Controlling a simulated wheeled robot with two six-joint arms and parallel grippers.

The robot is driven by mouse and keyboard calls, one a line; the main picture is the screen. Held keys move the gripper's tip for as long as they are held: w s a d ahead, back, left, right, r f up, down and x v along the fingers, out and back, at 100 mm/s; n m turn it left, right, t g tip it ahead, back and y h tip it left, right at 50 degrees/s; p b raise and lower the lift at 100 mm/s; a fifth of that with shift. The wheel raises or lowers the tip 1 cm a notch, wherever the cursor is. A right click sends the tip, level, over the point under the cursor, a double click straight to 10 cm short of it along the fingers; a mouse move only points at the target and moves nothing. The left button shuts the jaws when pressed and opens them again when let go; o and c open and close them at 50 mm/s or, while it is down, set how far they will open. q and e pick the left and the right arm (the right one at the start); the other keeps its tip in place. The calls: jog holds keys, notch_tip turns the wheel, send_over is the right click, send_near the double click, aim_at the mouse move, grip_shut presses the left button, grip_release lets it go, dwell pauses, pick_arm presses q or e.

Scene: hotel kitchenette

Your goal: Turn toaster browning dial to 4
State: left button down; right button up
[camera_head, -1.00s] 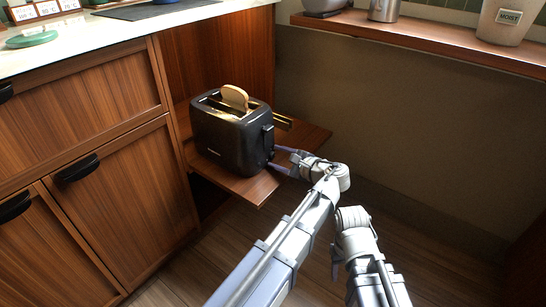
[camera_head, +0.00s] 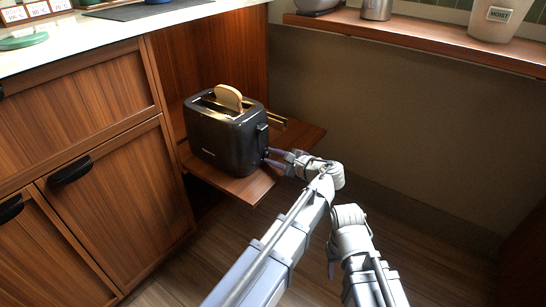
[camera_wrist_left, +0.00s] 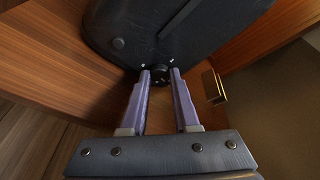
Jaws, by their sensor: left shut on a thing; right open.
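The black toaster (camera_head: 222,145) stands on a pulled-out wooden shelf (camera_head: 250,188), with a slice of bread showing in its slot. Its small black browning dial (camera_wrist_left: 160,76) sits low on the toaster's end face, with pale marks around it. My left gripper (camera_wrist_left: 160,73) is shut on the dial, one finger on each side of it. In the head view the left gripper (camera_head: 268,157) reaches the toaster's right end from the right. The dial's pointer and numbers are too small to read. My right arm is at lower right in the head view; its fingers are hidden.
A brass-coloured bracket (camera_wrist_left: 214,88) is right of the left fingers. Wooden cabinets (camera_head: 105,190) are at left under a pale counter (camera_head: 110,34). A wooden ledge (camera_head: 400,39) runs along the back wall. Floor is open around my arms.

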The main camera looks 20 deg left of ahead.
pick_arm(q)
jog(key=shift+w+m+g, duration=0.1)
jog(key=shift+m+g, duration=0.4)
jog(key=shift+m, duration=0.2)
jog(key=shift+d+m+g+p, duration=0.1)
jog(key=shift+m+g+p, duration=0.4)
jog(key=shift+m, duration=0.4)
jog(key=shift+w+m+g+y, duration=0.15)
jog(key=shift+m+g+y, duration=0.15)
jog(key=shift+m+g, duration=0.55)
jog(key=shift+m+y, duration=0.3)
jog(key=shift+m, duration=0.75)
jog(key=c, duration=0.7)
grip_release()
jog(key=shift+o, duration=0.2)
